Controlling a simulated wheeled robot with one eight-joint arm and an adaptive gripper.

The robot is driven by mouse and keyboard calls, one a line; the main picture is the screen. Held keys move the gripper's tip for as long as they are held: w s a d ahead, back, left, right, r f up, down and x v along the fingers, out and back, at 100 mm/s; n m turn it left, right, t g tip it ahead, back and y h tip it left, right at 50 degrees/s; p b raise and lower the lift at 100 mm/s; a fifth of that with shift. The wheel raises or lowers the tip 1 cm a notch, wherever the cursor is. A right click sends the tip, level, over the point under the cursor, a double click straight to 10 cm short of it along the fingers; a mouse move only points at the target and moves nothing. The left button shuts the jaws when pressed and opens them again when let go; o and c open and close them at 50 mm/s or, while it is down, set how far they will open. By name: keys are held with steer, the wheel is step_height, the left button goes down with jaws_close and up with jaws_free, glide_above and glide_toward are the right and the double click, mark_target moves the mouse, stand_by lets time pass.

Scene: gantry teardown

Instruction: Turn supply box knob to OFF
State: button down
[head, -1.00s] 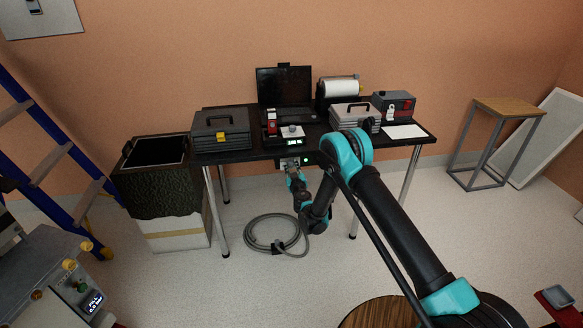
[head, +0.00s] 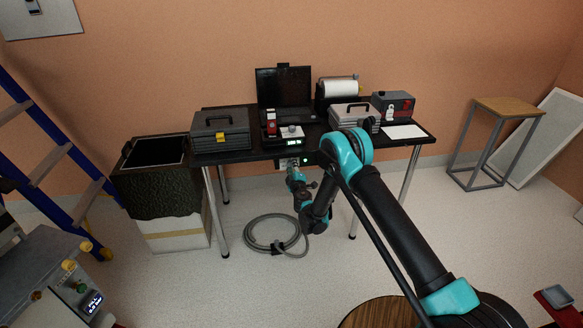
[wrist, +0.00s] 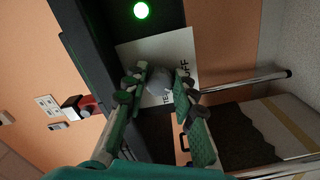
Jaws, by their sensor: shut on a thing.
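The supply box (wrist: 185,22) is a dark box below the table front, with a green light lit and a white label plate (wrist: 146,54). Its grey round knob (wrist: 158,78) sits on the plate. In the wrist view my gripper (wrist: 160,80) has one finger on either side of the knob and is shut on it. The knob's pointer direction cannot be made out. In the head view my gripper (head: 292,169) is at the box under the table edge, too small to show the knob.
A coiled hose (head: 272,233) lies on the floor beneath. A table leg (wrist: 245,80) passes close to my gripper.

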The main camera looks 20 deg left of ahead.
steer(key=n, duration=0.4)
steer(key=shift+s, duration=0.1)
steer(key=shift+r+n, duration=0.1)
steer(key=shift+n, duration=2.1)
steer(key=c, duration=1.2)
jaws_free()
